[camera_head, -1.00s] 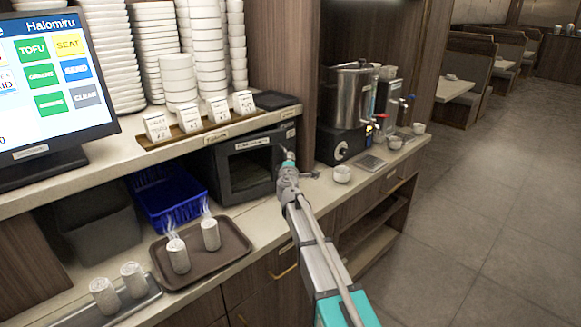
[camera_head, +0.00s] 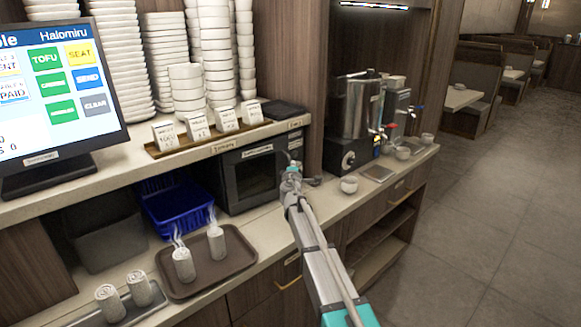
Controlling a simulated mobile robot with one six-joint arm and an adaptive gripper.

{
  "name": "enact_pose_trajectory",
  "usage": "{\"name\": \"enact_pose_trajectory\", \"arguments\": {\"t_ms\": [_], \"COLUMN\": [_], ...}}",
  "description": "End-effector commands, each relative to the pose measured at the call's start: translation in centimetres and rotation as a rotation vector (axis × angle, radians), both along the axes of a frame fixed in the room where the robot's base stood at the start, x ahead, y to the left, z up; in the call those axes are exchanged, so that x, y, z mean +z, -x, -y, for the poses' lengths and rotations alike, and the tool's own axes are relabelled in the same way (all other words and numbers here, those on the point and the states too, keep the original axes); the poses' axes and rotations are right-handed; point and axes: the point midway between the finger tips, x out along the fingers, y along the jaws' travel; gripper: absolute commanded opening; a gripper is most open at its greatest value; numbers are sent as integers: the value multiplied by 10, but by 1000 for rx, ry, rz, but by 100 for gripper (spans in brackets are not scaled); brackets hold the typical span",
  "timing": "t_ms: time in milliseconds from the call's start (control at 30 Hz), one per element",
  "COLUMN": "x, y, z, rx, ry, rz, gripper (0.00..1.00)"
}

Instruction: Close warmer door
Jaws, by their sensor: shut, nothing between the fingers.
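The warmer (camera_head: 232,185) is a dark box under the raised shelf, with a label along its top front edge. Its front shows a dark door panel with a window (camera_head: 256,178). The panel looks flush or nearly flush with the box; I cannot tell whether a small gap is left. My gripper (camera_head: 291,164) is at the right front edge of the warmer, fingers shut and empty. It covers part of that edge, so I cannot tell whether it touches the door.
A blue basket (camera_head: 176,212) stands left of the warmer. A brown tray (camera_head: 222,277) with two steaming rolled towels lies in front. A white cup (camera_head: 349,185) and a metal urn (camera_head: 358,108) stand to the right. Stacked bowls and small signs are on the shelf above.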

Motion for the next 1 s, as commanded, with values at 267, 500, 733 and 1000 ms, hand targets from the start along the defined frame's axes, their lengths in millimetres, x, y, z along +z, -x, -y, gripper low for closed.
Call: {"name": "enact_pose_trajectory", "arguments": {"t_ms": [267,500,733,1000], "x": [-1,-1,-1,-1], "y": [16,43,74,96], "z": [10,38,63,82], "rx": [11,3,1,0], "ry": [-3,-3,-3,-2], "rz": [-1,-1,-1,-1], "gripper": [0,0,0,0]}}
